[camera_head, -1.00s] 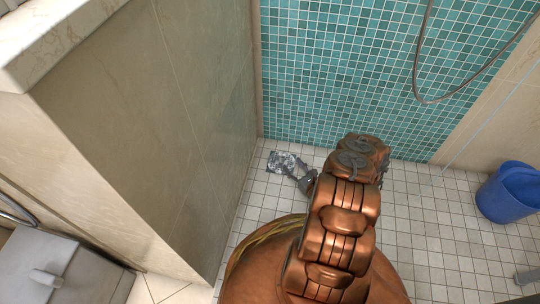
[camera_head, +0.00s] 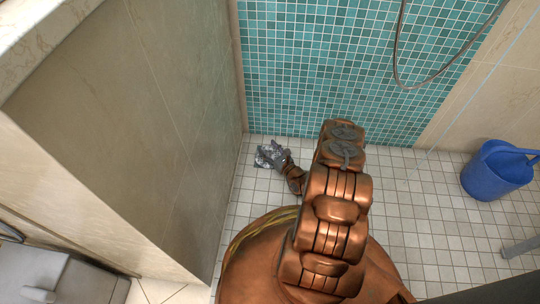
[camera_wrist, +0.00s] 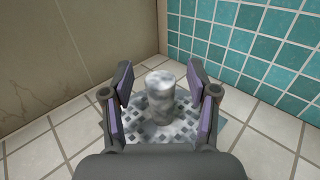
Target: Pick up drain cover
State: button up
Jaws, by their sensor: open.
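The drain cover (camera_wrist: 160,97) looks like a marbled grey-white piece with an upright cylinder over a square plate patterned with small dark squares. It lies on the tiled floor near the corner. In the head view the drain cover (camera_head: 264,158) is small and partly hidden by my gripper (camera_head: 279,154). In the wrist view my gripper (camera_wrist: 160,84) is open, with one dark, purple-padded finger on each side of the cylinder. Gaps show between the pads and the cylinder. The near part of the plate is hidden behind the gripper body.
A beige wall (camera_head: 130,130) stands close on the left, and a teal mosaic wall (camera_head: 340,70) is behind. A shower hose (camera_head: 397,60) hangs on the back wall. Floor between arm and bucket is clear.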

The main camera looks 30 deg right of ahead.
jog(key=shift+c, duration=0.2)
grip_shut()
dwell(0.3)
